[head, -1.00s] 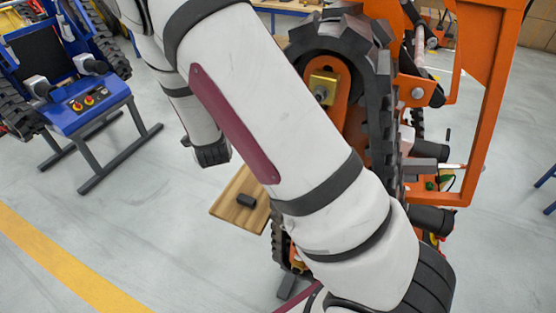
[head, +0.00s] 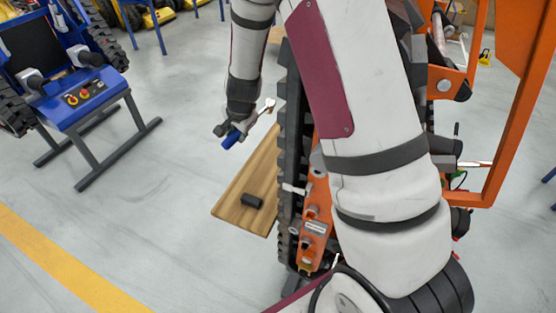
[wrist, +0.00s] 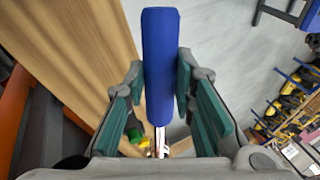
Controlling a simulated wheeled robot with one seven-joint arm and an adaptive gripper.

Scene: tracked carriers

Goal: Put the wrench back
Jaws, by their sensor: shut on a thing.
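The wrench has a blue handle (head: 232,138) and a shiny metal head (head: 266,105). My gripper (head: 234,128) is shut on the blue handle and holds the wrench in the air above the far end of a wooden board. In the wrist view the blue handle (wrist: 161,60) stands between the teal pads of my gripper (wrist: 160,85). The metal head (wrist: 160,143) shows only partly, low in that view behind the gripper.
Directly right stands the orange tracked carrier (head: 315,215). A blue carrier (head: 90,105) stands at left.

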